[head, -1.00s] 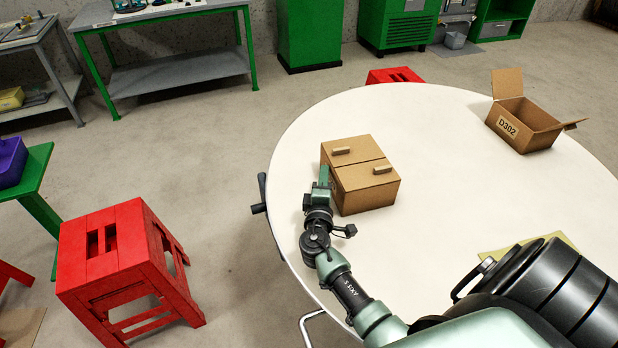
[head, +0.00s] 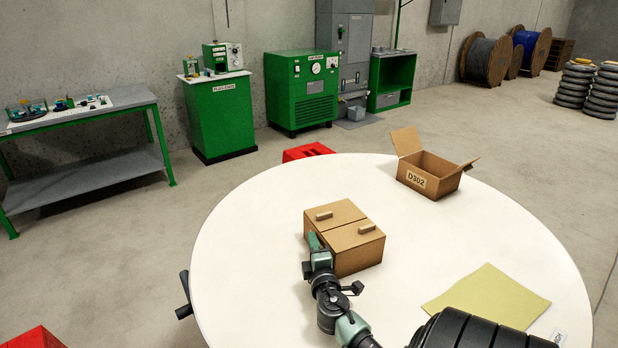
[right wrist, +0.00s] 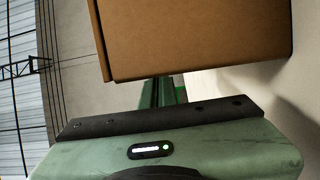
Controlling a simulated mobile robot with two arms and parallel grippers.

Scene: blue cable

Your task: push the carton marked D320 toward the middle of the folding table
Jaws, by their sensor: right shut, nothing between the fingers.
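A closed brown carton (head: 343,237) with two small blocks on its lid sits left of the middle of the white round folding table (head: 250,225). No label shows on its visible sides. My right gripper (head: 314,243) is at the carton's left side, low and close against it; exact contact is hard to tell. In the right wrist view the green fingers (right wrist: 162,92) are shut and empty, with the carton's side (right wrist: 195,38) right in front of them. My left gripper is not in view.
An open carton marked D302 (head: 430,178) stands at the far side of the table. A yellow-green sheet (head: 487,297) lies at the right. The tabletop between is clear.

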